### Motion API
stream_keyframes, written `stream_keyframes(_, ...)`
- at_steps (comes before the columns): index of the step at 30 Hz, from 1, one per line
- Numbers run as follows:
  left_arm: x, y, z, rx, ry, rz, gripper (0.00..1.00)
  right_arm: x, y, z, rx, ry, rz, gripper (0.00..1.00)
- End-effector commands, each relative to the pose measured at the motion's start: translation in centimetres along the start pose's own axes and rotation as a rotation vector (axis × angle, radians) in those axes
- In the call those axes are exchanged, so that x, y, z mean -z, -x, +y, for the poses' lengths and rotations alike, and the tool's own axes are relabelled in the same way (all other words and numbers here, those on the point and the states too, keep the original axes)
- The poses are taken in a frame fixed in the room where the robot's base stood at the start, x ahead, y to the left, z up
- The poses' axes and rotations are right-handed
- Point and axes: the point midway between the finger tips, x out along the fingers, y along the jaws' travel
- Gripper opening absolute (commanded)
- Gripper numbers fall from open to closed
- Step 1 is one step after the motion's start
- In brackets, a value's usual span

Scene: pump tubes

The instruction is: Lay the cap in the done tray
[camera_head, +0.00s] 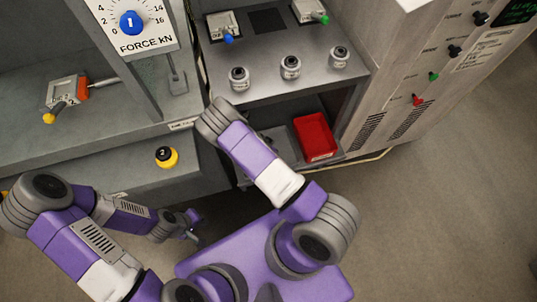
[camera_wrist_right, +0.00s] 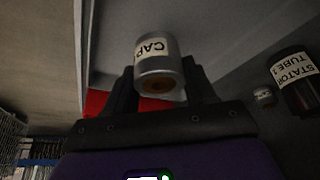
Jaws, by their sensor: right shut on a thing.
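In the right wrist view a silver cap (camera_wrist_right: 157,58) with a white CAP label sits between the fingers of my right gripper (camera_wrist_right: 160,85), which is shut on it. A red tray (camera_head: 315,137) stands on the lower shelf in the head view. Its front label is too small to read. A red patch, likely the tray (camera_wrist_right: 97,102), shows behind the gripper in the right wrist view. In the head view my right gripper and the held cap are hidden beyond my forearm, at the shelf. My left gripper (camera_head: 194,226) is open and empty, low over the floor.
Several small labelled parts (camera_head: 290,67) stand on the upper grey bench, above the lower shelf (camera_head: 345,158). The right wrist view shows a dark stator tube (camera_wrist_right: 295,82) and another cap (camera_wrist_right: 264,97). A yellow-and-black knob (camera_head: 166,157) is on the left cabinet. Open floor lies right.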

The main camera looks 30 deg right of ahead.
Motion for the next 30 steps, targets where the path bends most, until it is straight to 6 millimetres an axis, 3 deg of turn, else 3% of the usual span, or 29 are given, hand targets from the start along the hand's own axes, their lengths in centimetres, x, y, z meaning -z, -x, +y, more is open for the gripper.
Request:
stream_keyframes(6, 0.1, -1.2, -0.5, 0.000, 0.000, 0.000, 0.00, -1.2, -3.0, 0.1, -0.001, 0.001, 0.000, 0.14)
stream_keyframes(18, 0.1, -1.6, -0.6, 0.000, 0.000, 0.000, 0.00, -1.4, -3.4, 0.0, 0.000, 0.001, 0.000, 0.14)
stream_keyframes(19, 0.1, -1.5, -0.6, 0.000, 0.000, 0.000, 0.00, -1.4, -3.3, 0.1, -0.001, 0.001, -0.001, 0.58)
stream_keyframes(24, 0.1, -1.4, -0.5, 0.000, 0.000, 0.000, 0.00, -1.4, -3.2, 0.1, -0.001, 0.001, -0.001, 0.81)
stream_keyframes(30, 0.1, -1.4, -0.5, 0.000, 0.000, 0.000, 0.00, -1.4, -3.2, 0.0, -0.001, 0.001, -0.001, 0.81)
